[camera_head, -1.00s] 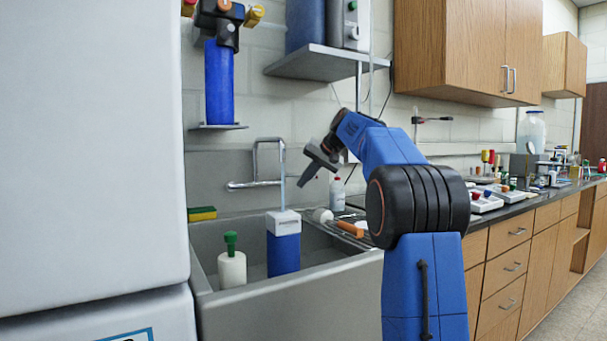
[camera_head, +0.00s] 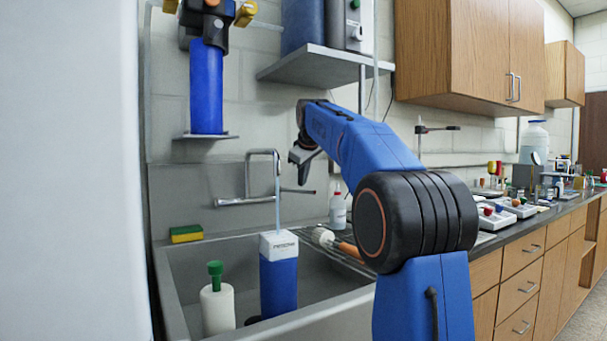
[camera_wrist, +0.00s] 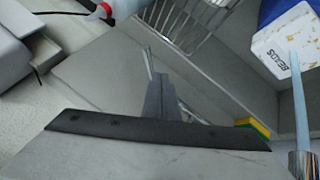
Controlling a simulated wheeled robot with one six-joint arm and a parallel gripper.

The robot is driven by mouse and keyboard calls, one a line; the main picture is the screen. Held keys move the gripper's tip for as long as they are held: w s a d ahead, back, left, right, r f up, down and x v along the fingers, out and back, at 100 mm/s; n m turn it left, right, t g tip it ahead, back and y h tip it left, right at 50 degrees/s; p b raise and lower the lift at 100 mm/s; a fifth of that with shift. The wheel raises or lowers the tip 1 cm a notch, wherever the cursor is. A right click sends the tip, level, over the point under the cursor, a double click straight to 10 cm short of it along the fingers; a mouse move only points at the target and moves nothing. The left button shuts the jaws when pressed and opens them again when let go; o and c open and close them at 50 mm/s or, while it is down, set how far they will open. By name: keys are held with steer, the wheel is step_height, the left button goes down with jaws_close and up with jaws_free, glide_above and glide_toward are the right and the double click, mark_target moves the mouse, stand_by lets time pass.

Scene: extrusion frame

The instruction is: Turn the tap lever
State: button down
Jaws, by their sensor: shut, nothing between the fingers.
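The metal tap (camera_head: 262,153) stands at the back wall of the sink, with thin handle bars low on both sides. Its right-hand lever (camera_head: 300,191) points right. A pale blue water stream (camera_head: 277,200) runs from the spout into a blue and white container (camera_head: 279,282). My gripper (camera_head: 302,181) is shut and empty, pointing down just above the right lever; I cannot tell whether they touch. In the wrist view my gripper's fingers (camera_wrist: 158,82) are together. A thin pale rod shows just beyond them, and I cannot tell if it is the lever. The spout end (camera_wrist: 303,164) is at lower right.
A white bottle with a green top (camera_head: 217,300) stands in the sink (camera_head: 175,310). A sponge (camera_head: 186,234) lies on the left rim. A wash bottle (camera_head: 338,208) and a drying rack (camera_head: 345,252) are at the right. A blue filter (camera_head: 207,90) and a shelf (camera_head: 318,63) hang above.

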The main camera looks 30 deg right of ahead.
mark_target(295, 191)
steer(key=shift+x, duration=2.6)
steer(key=shift+w+d, duration=0.35)
steer(key=shift+d, duration=0.45)
steer(key=shift+w+d, duration=0.3)
steer(key=shift+d, duration=0.45)
